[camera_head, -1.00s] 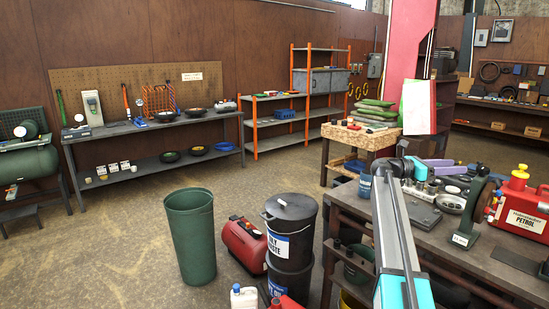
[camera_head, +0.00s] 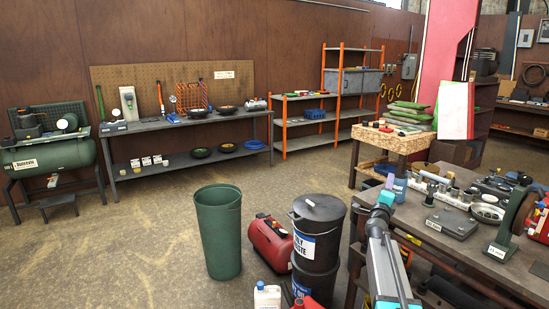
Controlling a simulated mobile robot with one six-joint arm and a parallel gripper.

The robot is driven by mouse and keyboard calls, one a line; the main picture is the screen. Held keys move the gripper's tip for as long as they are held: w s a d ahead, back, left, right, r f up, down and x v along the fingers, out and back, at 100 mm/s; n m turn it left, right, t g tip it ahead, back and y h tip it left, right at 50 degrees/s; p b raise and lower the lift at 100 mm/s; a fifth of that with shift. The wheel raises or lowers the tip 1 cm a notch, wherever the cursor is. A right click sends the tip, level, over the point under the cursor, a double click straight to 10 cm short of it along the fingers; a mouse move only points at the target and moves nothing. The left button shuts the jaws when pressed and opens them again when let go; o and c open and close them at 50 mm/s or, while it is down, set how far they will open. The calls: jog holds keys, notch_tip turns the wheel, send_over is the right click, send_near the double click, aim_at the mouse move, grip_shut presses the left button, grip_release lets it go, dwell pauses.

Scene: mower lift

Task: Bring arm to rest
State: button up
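My arm (camera_head: 384,262) enters the head camera view at the bottom, right of centre, as grey links with teal parts. Its upper end (camera_head: 384,200) is beside the left edge of the cluttered workbench (camera_head: 420,222). I cannot make out the gripper's fingers, so whether it is open, shut or holding something does not show. No task object is clearly in its grasp.
A green bin (camera_head: 218,235), a black oily-waste drum (camera_head: 317,240) and a red tank (camera_head: 270,240) stand on the floor left of my arm. A white jug (camera_head: 267,298) is at the bottom edge. Open floor (camera_head: 110,250) lies to the left.

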jog(key=s+a+f+n+g+y, duration=0.35)
jog(key=a+f+n+y, duration=0.7)
jog(key=a+f, duration=0.75)
jog(key=s+a+f+n+g, duration=0.3)
jog(key=s+a+f+n, duration=0.1)
jog(key=s+f, duration=0.25)
jog(key=s+a+f+n+g, duration=0.2)
jog(key=s+a+f+n, duration=0.2)
jog(key=s+f, duration=0.3)
jog(key=s+f+n+g, duration=0.2)
jog(key=s+f+g, duration=0.3)
jog(key=s+f, duration=0.5)
jog(key=s+f+n+g, duration=0.3)
jog(key=s+f, duration=0.7)
jog(key=s, duration=1.3)
jog(key=s+f+n+g+h, duration=0.1)
jog(key=s+f+g, duration=0.5)
jog(key=s, duration=1.1)
notch_tip(320, 180, down, 4)
jog(key=shift+a+f+n+g, duration=0.2)
jog(key=shift+a+n+g, duration=0.15)
jog(key=shift+n, duration=0.3)
jog(key=shift+w, duration=0.1)
jog(key=shift+c, duration=0.4)
